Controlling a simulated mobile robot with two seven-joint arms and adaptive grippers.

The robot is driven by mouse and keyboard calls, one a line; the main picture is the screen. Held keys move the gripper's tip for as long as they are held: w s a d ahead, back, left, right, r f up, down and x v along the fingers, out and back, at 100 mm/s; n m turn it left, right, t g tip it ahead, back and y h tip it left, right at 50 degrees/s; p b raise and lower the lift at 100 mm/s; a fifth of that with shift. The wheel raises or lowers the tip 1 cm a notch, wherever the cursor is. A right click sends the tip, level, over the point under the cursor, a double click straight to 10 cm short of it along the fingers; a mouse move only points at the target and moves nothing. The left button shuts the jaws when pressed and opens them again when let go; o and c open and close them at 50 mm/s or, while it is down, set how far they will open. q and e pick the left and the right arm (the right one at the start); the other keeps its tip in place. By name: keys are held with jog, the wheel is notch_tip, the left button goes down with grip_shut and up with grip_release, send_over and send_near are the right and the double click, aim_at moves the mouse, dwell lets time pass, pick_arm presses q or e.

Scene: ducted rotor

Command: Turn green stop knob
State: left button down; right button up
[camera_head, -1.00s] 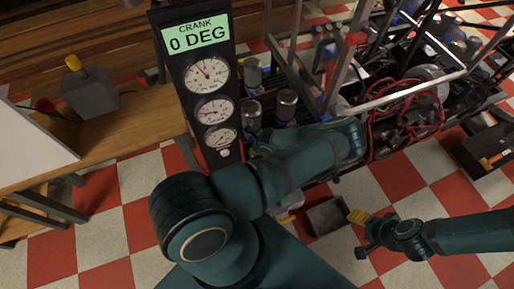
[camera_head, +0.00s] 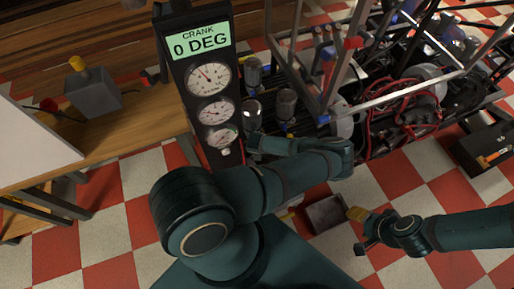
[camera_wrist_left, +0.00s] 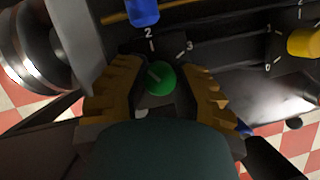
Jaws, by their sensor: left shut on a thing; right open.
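The green stop knob (camera_wrist_left: 161,77) is in the middle of the left wrist view, on a dark plate with the marks 2 and 3 beyond it. A pale line shows on the knob's left part. My left gripper (camera_wrist_left: 160,88) has its ribbed yellow fingers on either side of the knob and is shut on it. The exact contact is hard to see. In the head view the knob and my left gripper's fingertips cannot be made out. My right gripper (camera_head: 360,230) is open and empty above the floor at the lower right.
A blue knob (camera_wrist_left: 142,12) and a yellow knob (camera_wrist_left: 303,42) are near the green one. The gauge panel (camera_head: 202,85) reads CRANK 0 DEG. A metal-framed machine (camera_head: 400,95) stands to its right. A wooden bench (camera_head: 125,120) is at left, with a grey box (camera_head: 92,92).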

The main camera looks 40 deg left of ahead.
pick_arm(q)
jog(key=shift+w, duration=0.1)
dwell(0.3)
jog(key=c, duration=0.7)
grip_release()
jog(key=shift+a, duration=0.1)
jog(key=shift+r, duration=0.1)
notch_tip(320, 180, up, 10)
jog(key=shift+f, duration=0.1)
